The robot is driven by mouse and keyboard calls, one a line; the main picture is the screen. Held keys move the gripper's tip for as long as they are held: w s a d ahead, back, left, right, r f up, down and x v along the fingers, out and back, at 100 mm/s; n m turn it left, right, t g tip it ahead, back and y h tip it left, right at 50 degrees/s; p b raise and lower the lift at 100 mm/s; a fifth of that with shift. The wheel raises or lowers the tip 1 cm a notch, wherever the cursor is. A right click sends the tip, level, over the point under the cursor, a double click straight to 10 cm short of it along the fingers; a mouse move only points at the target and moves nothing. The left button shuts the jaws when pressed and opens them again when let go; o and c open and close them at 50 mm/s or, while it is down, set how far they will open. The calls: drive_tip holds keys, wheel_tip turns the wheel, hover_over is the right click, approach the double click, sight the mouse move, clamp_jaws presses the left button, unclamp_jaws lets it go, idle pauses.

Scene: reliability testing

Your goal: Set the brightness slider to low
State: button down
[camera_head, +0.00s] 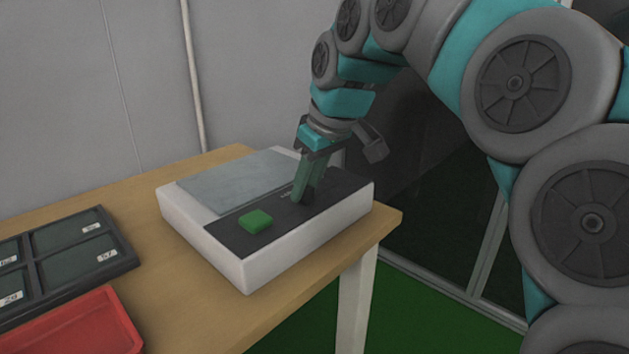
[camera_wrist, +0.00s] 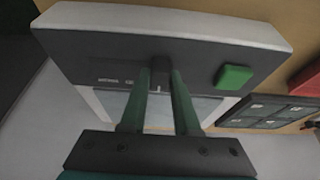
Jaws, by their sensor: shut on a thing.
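A white box device (camera_head: 315,236) with a dark control panel and a grey screen stands on the wooden table. It also shows in the wrist view (camera_wrist: 170,17). My gripper (camera_head: 304,197) reaches down to the right part of the dark panel, and its fingertips (camera_wrist: 161,72) are shut on the slider knob. The knob is mostly hidden between the fingers in both views. A small printed label (camera_wrist: 108,81) shows on the panel beside the fingers, too blurred to read. A green button (camera_head: 255,221) sits on the panel's left part, apart from my gripper.
A dark tray (camera_head: 70,258) with labelled compartments and a red bin (camera_head: 79,326) stand on the left of the wooden table (camera_head: 180,281). The table's right edge is close beside the device. A wall is behind the table.

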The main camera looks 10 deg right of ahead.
sight(317, 211)
drive_tip(key=shift+s+a, duration=0.1)
drive_tip(key=shift+a, duration=0.05)
drive_tip(key=c, duration=0.6)
unclamp_jaws()
drive_tip(key=shift+a, duration=0.1)
drive_tip(key=shift+c, duration=0.2)
drive_tip(key=shift+s+d+r, duration=0.15)
drive_tip(key=shift+d+r, duration=0.05)
drive_tip(key=shift+r, duration=0.35)
drive_tip(key=v, duration=0.6)
drive_tip(key=shift+r, duration=0.3)
drive_tip(key=shift+s+f, duration=0.1)
drive_tip(key=shift+s, duration=0.1)
drive_tip(key=s+d+f+m+g+h, duration=0.1)
drive_tip(key=s+d+f+m+g, duration=0.1)
drive_tip(key=s+f, duration=1.1)
drive_tip(key=s+d+f+m+g+h, duration=0.1)
drive_tip(key=s+d+f+m+g, duration=0.2)
drive_tip(key=s+f, duration=1.1)
wheel_tip(317, 211, down, 4)
drive_tip(key=shift+f+m+g+h, duration=0.2)
drive_tip(key=shift+m+g+h, duration=0.1)
drive_tip(key=shift+m, duration=0.8)
